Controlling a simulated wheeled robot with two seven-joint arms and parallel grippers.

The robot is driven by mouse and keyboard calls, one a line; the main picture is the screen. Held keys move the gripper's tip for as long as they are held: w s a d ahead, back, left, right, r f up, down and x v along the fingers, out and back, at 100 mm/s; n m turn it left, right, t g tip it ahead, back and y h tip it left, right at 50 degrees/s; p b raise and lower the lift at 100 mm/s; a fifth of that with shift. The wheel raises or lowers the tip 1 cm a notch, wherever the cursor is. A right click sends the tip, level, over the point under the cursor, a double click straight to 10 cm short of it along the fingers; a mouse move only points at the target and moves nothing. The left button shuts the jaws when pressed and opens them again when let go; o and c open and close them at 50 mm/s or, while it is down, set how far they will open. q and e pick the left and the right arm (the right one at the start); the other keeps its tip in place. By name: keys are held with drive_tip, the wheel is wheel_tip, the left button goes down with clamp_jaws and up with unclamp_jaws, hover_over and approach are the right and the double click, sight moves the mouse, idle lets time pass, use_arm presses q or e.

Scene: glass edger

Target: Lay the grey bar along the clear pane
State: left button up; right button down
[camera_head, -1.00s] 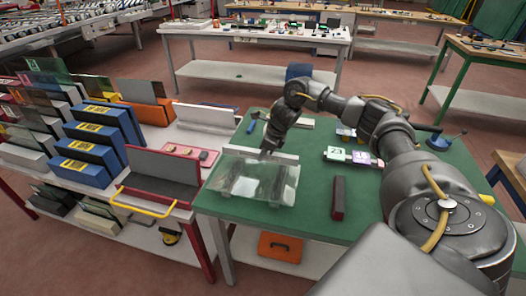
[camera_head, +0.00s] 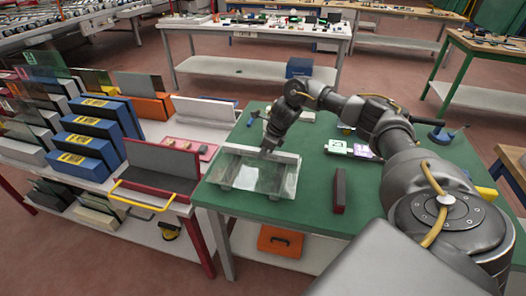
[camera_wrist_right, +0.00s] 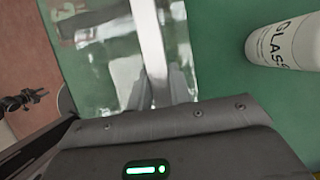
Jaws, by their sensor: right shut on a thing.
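The clear pane (camera_head: 252,178) lies on the green bench top at its left front, and it also fills the left of the right wrist view (camera_wrist_right: 98,62). The pale grey bar (camera_head: 234,149) runs across the pane's far edge; in the right wrist view the bar (camera_wrist_right: 148,28) extends up from between the fingers. My right gripper (camera_head: 267,154) points down at the bar and is shut on it. The fingers (camera_wrist_right: 158,88) hide part of the bar. I cannot tell whether the bar touches the pane. My left gripper is not in view.
A white bottle (camera_wrist_right: 285,42) stands beside the pane in the wrist view. Blue boxes (camera_head: 88,140) and a red-edged rack (camera_head: 158,170) stand on the left shelf.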

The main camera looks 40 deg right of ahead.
drive_tip(key=shift+f, duration=0.35)
drive_tip(key=c, duration=1.2)
unclamp_jaws()
drive_tip(key=shift+b, duration=0.3)
drive_tip(key=v, duration=1)
drive_tip(key=shift+b, duration=0.3)
drive_tip(key=shift+s+d+r, duration=0.1)
drive_tip(key=shift+s+r, duration=0.1)
drive_tip(key=shift+r, duration=0.2)
